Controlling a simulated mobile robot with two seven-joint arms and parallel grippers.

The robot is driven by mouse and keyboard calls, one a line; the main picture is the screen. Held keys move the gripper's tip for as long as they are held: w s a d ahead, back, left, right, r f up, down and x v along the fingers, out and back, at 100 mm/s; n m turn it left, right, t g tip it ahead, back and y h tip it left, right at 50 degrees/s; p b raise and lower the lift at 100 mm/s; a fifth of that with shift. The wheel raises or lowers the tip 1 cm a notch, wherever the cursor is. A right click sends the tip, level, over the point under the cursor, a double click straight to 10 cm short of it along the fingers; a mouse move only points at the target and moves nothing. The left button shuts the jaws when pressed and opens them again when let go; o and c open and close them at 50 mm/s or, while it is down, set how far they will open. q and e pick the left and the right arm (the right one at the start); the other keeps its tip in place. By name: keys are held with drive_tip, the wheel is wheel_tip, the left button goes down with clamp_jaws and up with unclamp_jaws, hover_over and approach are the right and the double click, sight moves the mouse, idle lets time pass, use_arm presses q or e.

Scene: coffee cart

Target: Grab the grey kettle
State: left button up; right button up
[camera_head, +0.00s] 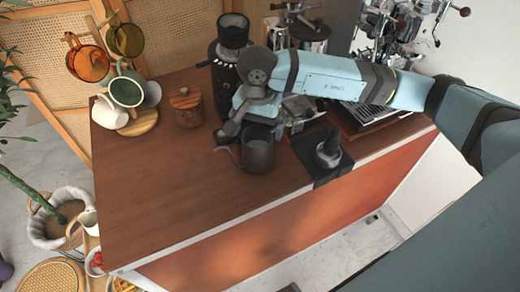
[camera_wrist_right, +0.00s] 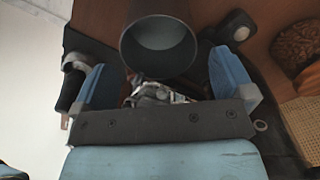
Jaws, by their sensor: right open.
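The grey kettle (camera_head: 257,155) stands upright near the front edge of the wooden cart top, its thin spout pointing left. In the right wrist view its open round mouth (camera_wrist_right: 160,46) is at the top middle. My right gripper (camera_head: 246,128) is just behind the kettle in the head view and partly hidden by my arm. In the wrist view its two blue fingers (camera_wrist_right: 162,82) are spread wide, with the kettle beyond and between them; I cannot tell if either touches it. My left gripper is not in view.
A dark mat with a tamper (camera_head: 328,152) lies right of the kettle. A black grinder (camera_head: 229,62) and a brown jar (camera_head: 186,106) stand behind it. A mug rack (camera_head: 124,90) is at the left, and an espresso machine (camera_head: 400,40) at the back right. The cart top's front left is clear.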

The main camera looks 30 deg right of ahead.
sight(258, 135)
wheel_tip(258, 135, down, 4)
drive_tip(key=shift+r, duration=0.25)
drive_tip(key=shift+c, duration=0.2)
drive_tip(key=c, duration=1.4)
drive_tip(key=shift+r, duration=0.1)
